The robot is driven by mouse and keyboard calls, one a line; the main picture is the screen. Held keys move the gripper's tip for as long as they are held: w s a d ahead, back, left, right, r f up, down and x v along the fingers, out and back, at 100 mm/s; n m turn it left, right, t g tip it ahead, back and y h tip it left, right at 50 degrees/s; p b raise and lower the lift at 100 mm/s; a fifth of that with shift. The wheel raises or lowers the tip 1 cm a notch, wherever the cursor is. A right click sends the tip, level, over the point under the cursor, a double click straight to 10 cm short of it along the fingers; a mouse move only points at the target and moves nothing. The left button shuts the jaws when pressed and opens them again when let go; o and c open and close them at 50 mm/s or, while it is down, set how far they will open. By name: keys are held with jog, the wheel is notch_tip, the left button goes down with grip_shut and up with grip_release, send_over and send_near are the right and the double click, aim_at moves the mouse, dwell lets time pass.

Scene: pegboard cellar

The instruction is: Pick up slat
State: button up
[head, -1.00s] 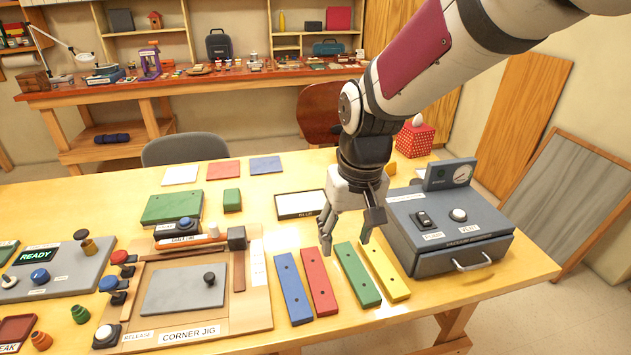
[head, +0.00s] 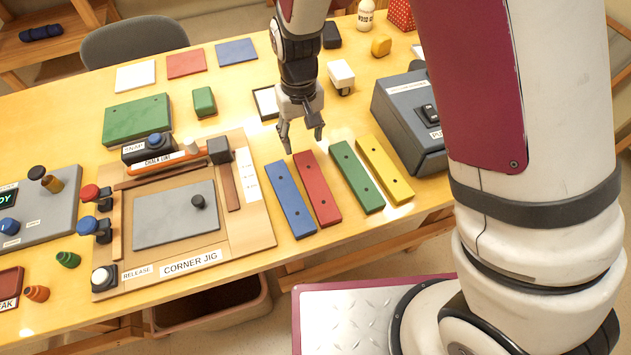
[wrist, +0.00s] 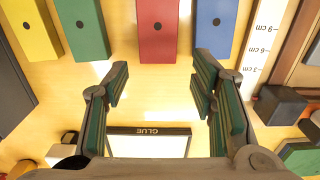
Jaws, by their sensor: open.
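Several slats lie side by side on the table: a blue slat (head: 290,199), a red slat (head: 317,187), a green slat (head: 357,176) and a yellow slat (head: 384,169). Each has two dark holes. My gripper (head: 302,145) is open and empty above the table, at the far ends of the red and blue slats. In the wrist view, the red slat (wrist: 164,28) lies ahead between my open fingers (wrist: 162,92). The blue slat (wrist: 215,25) is beyond the right finger, and the green slat (wrist: 81,28) is beyond the left finger.
A corner jig (head: 250,232) with a grey plate (head: 172,222) lies left of the slats. A grey box with a switch (head: 408,118) stands to the right. A white pad marked GLUE (wrist: 147,145) lies below the gripper. A white block (head: 341,73) stands behind.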

aim_at(304, 157)
jog(key=shift+w+d+f+p, duration=0.1)
jog(key=shift+f+p, duration=0.1)
jog(key=shift+f, duration=1.6)
jog(key=shift+w+f+p, duration=0.1)
jog(key=shift+f+p, duration=0.1)
jog(key=shift+f, duration=1.55)
jog(key=c, duration=1)
